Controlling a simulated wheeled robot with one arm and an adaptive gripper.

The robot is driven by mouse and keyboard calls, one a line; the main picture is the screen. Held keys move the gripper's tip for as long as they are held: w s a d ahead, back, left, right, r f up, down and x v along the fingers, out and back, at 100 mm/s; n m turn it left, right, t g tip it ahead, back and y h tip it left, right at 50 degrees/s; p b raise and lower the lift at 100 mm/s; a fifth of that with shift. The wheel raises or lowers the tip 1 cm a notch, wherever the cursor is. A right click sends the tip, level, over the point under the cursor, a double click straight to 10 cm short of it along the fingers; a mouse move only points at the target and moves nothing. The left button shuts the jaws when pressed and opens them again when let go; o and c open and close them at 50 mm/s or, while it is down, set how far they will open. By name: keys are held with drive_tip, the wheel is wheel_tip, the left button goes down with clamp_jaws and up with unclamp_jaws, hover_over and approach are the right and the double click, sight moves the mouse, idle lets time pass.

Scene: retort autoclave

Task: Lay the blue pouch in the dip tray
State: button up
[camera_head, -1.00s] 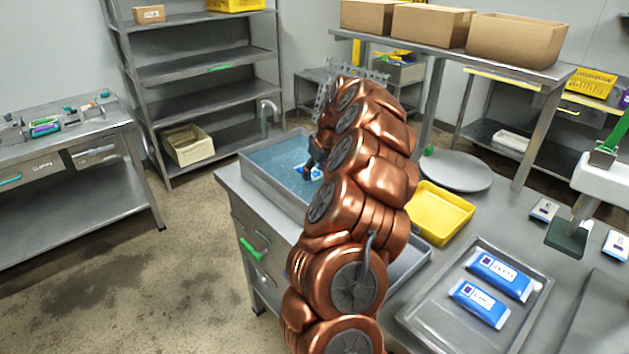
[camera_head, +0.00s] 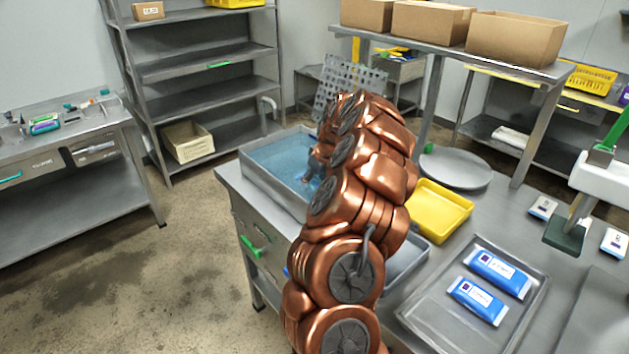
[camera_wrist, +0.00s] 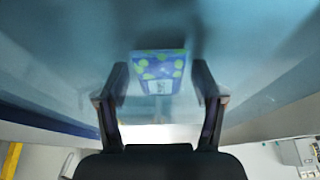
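The blue pouch (camera_wrist: 158,72), with green spots and a pale label, lies in the blue liquid of the dip tray in the wrist view. The dip tray (camera_head: 262,187) is a grey metal basin at the table's far left corner in the head view. My gripper (camera_wrist: 161,85) is open, with its two dark fingers spread on either side of the pouch and a visible gap at each side. Whether the fingertips are under the liquid is unclear. In the head view my copper arm reaches over the table and hides most of the gripper and the pouch.
A yellow bin (camera_head: 440,208) stands right of my arm. Two blue-and-white pouches (camera_head: 497,273) lie on a metal tray (camera_head: 425,318) at the front right. A round grey plate (camera_head: 456,168) sits behind. A raised shelf with cardboard boxes (camera_head: 515,42) stands over the table's back.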

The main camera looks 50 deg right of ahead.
drive_tip(key=shift+o, duration=0.2)
drive_tip(key=shift+r, duration=0.15)
drive_tip(key=b+v, duration=0.2)
drive_tip(key=v, duration=1)
drive_tip(key=s+a+r+n+g+y, duration=0.1)
drive_tip(key=a+r+n, duration=0.1)
drive_tip(key=a, duration=1.3)
drive_tip(key=s+a+r+n+g+y, duration=0.1)
drive_tip(key=a, duration=1.4)
drive_tip(key=s+a+f+g, duration=0.2)
drive_tip(key=s+a+f, duration=0.1)
drive_tip(key=s+a, duration=0.85)
drive_tip(key=s+a+f+m+g, duration=0.1)
drive_tip(key=s+f, duration=0.1)
drive_tip(key=s, duration=0.6)
drive_tip(key=s+a+f+g+h, duration=0.1)
drive_tip(key=s+f, duration=0.2)
drive_tip(key=s, duration=0.4)
drive_tip(key=shift+s+a+f+m+h, duration=0.2)
drive_tip(key=shift+s+m+h, duration=0.1)
drive_tip(key=shift+s+m, duration=0.1)
